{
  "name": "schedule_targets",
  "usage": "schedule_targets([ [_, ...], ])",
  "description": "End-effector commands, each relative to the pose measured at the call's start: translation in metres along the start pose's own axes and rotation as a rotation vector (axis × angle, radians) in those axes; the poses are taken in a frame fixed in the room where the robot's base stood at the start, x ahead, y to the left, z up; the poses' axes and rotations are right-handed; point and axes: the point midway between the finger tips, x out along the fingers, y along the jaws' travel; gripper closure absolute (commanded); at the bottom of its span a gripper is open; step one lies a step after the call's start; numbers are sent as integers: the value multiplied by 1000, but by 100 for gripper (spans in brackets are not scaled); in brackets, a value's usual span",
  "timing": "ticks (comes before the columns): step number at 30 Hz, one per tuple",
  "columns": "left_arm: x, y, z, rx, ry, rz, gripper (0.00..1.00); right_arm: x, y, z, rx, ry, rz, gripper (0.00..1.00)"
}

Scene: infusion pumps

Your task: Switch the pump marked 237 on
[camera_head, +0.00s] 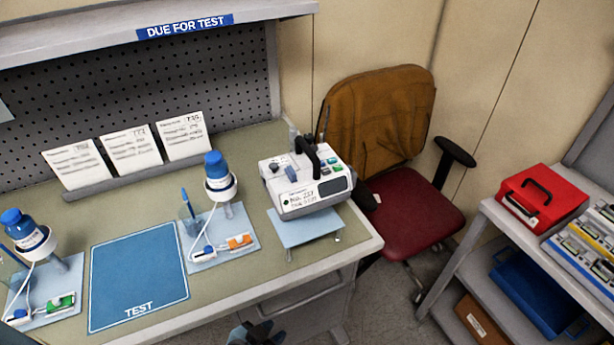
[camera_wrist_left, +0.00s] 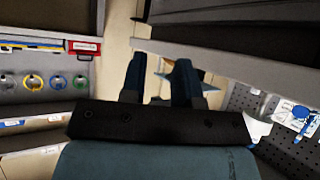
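The pump marked 237 (camera_head: 296,204) is a white box with a black carrying handle on top. It sits upright on a small light-blue stand (camera_head: 299,234) at the right end of the bench. Its label faces the front, beside a dark display (camera_head: 333,186); small green and blue controls show on top. I cannot tell which control is the power switch.
A blue TEST mat (camera_head: 138,278) lies on the bench (camera_head: 260,275). Blue-capped bottles with tubing stand on both sides of it. Cards (camera_head: 131,150) lean at the back. A chair (camera_head: 400,205) stands right of the bench; a red case (camera_head: 540,197) sits on the right shelf unit.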

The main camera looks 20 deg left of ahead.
Motion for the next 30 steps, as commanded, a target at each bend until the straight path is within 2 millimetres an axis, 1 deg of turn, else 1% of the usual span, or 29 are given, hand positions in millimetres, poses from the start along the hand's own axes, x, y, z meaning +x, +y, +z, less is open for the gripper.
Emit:
schedule_targets([
  [1,0,0,0,0,0,0,83,0,0,0,0,0,0,60],
  [2,0,0,0,0,0,0,90,0,0,0,0,0,0,60],
  [3,0,0,0,0,0,0,99,0,0,0,0,0,0,60],
  [4,0,0,0,0,0,0,100,0,0,0,0,0,0,60],
  [30,0,0,0,0,1,1,100,0,0,0,0,0,0,60],
])
